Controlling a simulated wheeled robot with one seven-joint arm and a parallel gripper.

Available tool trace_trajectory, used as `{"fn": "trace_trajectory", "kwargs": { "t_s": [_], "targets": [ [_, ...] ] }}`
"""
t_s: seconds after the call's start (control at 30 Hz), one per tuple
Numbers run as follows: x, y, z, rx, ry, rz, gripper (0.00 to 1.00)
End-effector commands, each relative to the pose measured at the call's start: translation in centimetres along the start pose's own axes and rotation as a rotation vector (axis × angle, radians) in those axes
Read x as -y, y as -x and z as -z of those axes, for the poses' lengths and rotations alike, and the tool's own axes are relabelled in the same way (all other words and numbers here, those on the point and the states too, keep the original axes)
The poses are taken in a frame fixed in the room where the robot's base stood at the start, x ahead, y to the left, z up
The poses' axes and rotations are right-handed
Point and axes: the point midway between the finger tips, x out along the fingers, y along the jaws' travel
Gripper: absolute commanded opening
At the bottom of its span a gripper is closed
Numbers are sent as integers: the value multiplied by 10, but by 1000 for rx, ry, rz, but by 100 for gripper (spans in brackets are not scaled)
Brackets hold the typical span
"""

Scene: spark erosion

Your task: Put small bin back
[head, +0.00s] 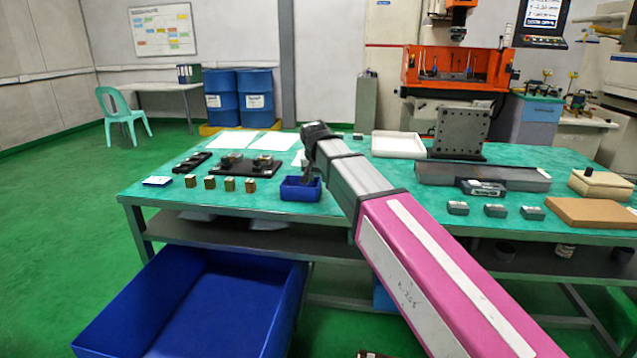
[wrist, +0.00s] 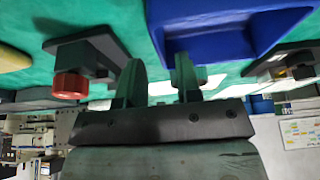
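The small blue bin (head: 300,188) sits upright on the green table top, near its front edge. My gripper (head: 309,178) is over the bin's right part, pointing down. In the wrist view, which is upside down, the bin (wrist: 230,32) fills the top middle and right. My gripper's two fingers (wrist: 160,75) stand apart with a gap between them. One bin corner shows beside the gap, just past the fingertips. I cannot tell whether a finger touches the bin. The bin's inside is mostly hidden in the head view.
Several brass blocks (head: 220,184) stand left of the bin. A black fixture (head: 245,171) lies behind it. A grey block (head: 457,208) and others stand to the right. A white tray (head: 398,145) is at the back. A large blue bin (head: 190,305) stands low in front.

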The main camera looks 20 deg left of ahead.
Motion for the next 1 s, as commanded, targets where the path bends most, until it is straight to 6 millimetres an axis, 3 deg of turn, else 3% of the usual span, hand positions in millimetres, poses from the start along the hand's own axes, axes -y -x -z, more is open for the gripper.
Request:
{"fn": "trace_trajectory", "kwargs": {
  "t_s": [0.2,0.5,1.0],
  "targets": [
    [0,42,0,-2,0,1,32],
    [0,80,0,-1,0,0,32],
    [0,88,0,0,0,0,32]
  ]
}}
